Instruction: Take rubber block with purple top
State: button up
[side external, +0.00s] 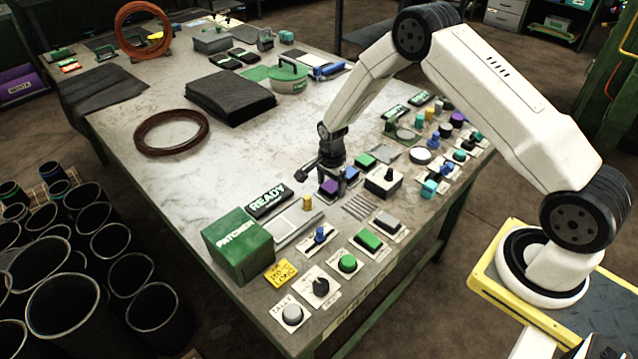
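A small block with a purple top (329,187) stands on the worktable (245,160) at the middle of the control row. My gripper (322,174) points down right beside and above it. The fingertips are dark and small here, so I cannot tell whether they are open or shut, or whether they touch the block. Another piece with a purple round top (457,118) stands farther right among the small parts.
A green box (238,246) and a READY sign (267,201) stand to the left. The table's middle left is mostly bare.

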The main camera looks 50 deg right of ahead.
jog(key=c, duration=0.9)
jog(key=shift+r, duration=0.15)
jog(key=shift+r, duration=0.75)
jog(key=s+r, duration=0.3)
jog(key=s, duration=0.1)
jog(key=s+a+r, duration=0.1)
jog(key=s+r, duration=0.3)
jog(key=s, duration=0.1)
jog(key=s+r, duration=0.4)
jog(key=s, duration=0.1)
jog(key=shift+a+r, duration=0.15)
jog(key=shift+a, duration=0.1)
